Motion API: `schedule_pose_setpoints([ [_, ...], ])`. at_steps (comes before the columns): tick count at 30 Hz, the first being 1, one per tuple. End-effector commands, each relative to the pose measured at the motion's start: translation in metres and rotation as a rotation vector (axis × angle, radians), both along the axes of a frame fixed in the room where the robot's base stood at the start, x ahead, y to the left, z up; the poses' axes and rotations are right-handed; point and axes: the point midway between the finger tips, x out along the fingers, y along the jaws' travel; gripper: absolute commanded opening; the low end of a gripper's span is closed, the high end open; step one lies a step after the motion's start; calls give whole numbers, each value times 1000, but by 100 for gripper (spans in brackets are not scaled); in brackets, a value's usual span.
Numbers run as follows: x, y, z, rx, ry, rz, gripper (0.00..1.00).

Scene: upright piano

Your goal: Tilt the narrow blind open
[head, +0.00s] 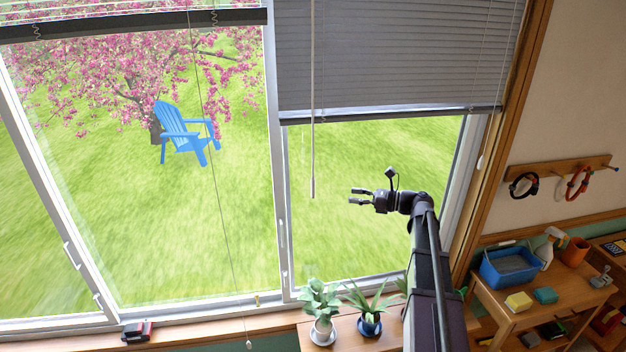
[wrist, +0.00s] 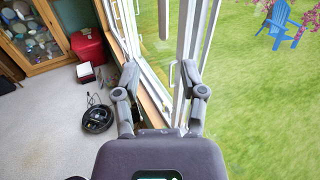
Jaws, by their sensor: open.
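The narrow blind (head: 400,55) hangs over the upper part of the right window pane in the head view. Its grey slats look shut, with no gaps between them. Its thin tilt wand (head: 312,150) hangs straight down near the blind's left side and ends in a thicker grip. My gripper (head: 354,196) is open and empty, pointing left, a little right of the wand's lower end and apart from it. In the wrist view my gripper (wrist: 158,72) shows two spread fingers. A pale upright bar beyond them at the top appears to be the wand's lower end (wrist: 163,20).
A wide blind (head: 130,22) is drawn up over the left pane, with a cord (head: 215,160) hanging from it. Potted plants (head: 321,305) stand below the window. A side table (head: 540,295) with a blue bin is at right. The space around my gripper is clear.

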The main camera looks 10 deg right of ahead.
Motion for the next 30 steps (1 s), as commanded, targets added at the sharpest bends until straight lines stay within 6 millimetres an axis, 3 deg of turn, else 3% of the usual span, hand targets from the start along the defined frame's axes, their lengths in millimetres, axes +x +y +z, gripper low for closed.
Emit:
schedule_pose_setpoints([
  [17, 3, -4, 6, 33, 11, -8, 54],
  [23, 9, 7, 6, 32, 10, -8, 54],
  [30, 23, 33, 6, 32, 10, -7, 54],
])
